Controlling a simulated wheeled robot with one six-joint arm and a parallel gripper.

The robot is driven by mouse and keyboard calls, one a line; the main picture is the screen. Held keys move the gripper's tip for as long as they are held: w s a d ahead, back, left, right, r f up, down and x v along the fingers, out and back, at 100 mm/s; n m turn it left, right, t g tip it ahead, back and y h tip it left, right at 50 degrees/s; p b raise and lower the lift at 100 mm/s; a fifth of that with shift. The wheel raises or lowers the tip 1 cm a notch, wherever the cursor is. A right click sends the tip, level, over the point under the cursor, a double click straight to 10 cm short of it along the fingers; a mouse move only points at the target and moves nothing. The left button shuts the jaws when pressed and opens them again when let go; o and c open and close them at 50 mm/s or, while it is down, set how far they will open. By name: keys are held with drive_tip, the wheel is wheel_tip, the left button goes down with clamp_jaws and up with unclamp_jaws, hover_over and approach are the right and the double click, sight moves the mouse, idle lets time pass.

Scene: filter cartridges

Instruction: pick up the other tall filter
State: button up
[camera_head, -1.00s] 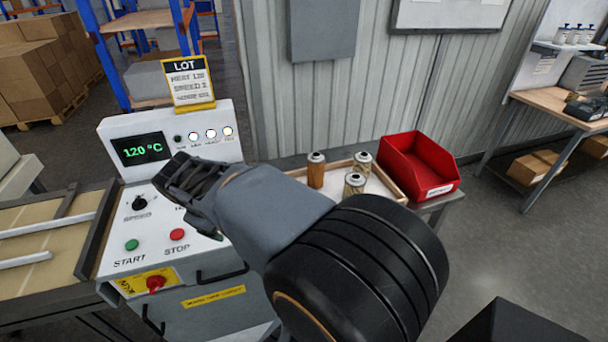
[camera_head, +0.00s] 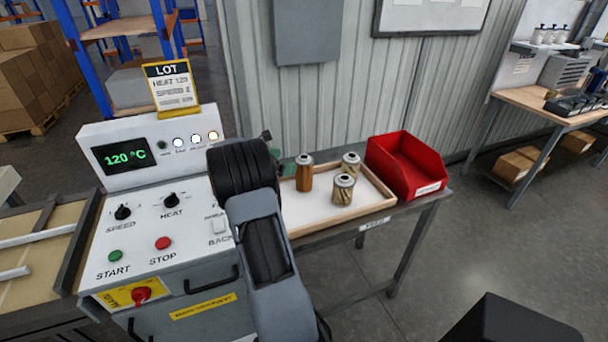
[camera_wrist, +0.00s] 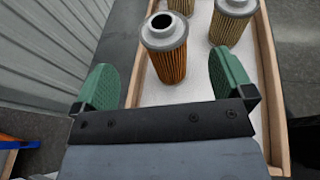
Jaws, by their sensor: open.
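An orange-brown filter (camera_head: 304,174) with a grey cap stands upright at the left of the tray (camera_head: 382,203). Two pale, patterned filters stand to its right, one in front (camera_head: 343,192) and one behind (camera_head: 350,162). The front one looks shorter than the orange-brown one; the rear one is partly hidden. In the wrist view, my gripper (camera_wrist: 162,62) is open, with green fingers spread and nothing held. The orange-brown filter (camera_wrist: 169,62) appears between and beyond the fingers, apart from both. A pale filter (camera_wrist: 232,24) is to its right. In the head view, my arm mostly hides the gripper.
A red bin (camera_head: 405,168) stands right of the tray on the same bench. The control panel (camera_head: 150,215) with knobs and buttons is left of my arm. The grey wall (camera_head: 300,105) rises behind. The tray floor right of the filters is clear.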

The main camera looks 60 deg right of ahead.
sight(300, 160)
drive_tip(key=x, duration=0.3)
drive_tip(key=shift+s+d, duration=0.15)
drive_tip(key=shift+d, duration=0.1)
drive_tip(key=shift+f+p+x, duration=0.2)
drive_tip(key=shift+p+x, duration=0.65)
drive_tip(key=shift+x, duration=1.85)
drive_tip(key=shift+s+a, duration=0.15)
drive_tip(key=shift+a, duration=0.05)
drive_tip(key=shift+c, duration=0.3)
drive_tip(key=c, duration=1.2)
drive_tip(key=shift+c, duration=0.2)
drive_tip(key=shift+r, duration=0.15)
